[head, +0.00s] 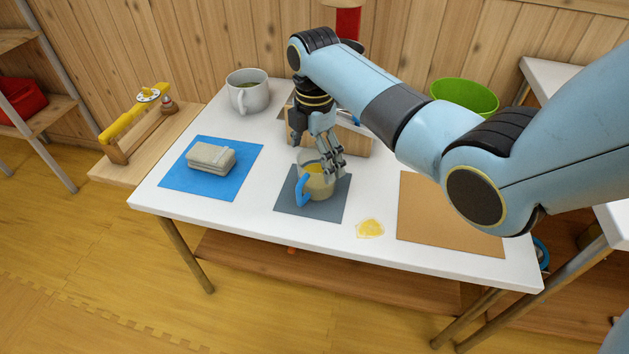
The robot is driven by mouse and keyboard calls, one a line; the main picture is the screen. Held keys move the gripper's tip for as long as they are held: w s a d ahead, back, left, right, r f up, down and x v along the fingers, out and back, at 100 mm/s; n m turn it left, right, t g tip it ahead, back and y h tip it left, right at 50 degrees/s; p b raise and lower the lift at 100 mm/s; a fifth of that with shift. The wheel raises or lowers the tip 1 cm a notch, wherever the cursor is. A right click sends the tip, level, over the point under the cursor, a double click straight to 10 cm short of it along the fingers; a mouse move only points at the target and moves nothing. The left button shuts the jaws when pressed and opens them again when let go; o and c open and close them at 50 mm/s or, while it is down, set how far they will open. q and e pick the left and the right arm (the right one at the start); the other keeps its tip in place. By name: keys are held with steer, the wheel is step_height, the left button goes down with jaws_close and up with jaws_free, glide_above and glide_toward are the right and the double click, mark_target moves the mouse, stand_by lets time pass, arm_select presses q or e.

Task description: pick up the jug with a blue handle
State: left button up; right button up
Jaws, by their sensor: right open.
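A pale jug (318,185) with a blue handle (301,192) stands upright on the dark grey mat (337,206) in the middle of the white table. Its handle faces front left, and something yellow shows inside it. My right gripper (330,165) is open and points down at the jug, with its fingers at the jug's back and right rim. I cannot tell whether the fingers touch it. The gripper hides part of the jug's rim. My left gripper is not in view.
A blue mat (178,180) with folded grey cloths (211,158) lies left. A white pot (248,92) stands behind. A wooden box (354,142) is behind the jug. A yellow puddle (370,228) lies in front right, near a bare brown mat (440,222). A green bowl (466,96) stands back right.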

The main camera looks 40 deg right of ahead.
mark_target(313, 169)
steer(key=f+b, duration=0.1)
steer(key=f, duration=0.2)
steer(key=shift+a+f, duration=0.2)
steer(key=shift+f, duration=0.3)
steer(key=shift+r, duration=0.1)
steer(key=shift+c, duration=1.9)
steer(key=c, duration=0.7)
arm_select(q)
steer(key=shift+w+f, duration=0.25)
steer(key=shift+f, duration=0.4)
arm_select(e)
steer(key=shift+c, duration=1.3)
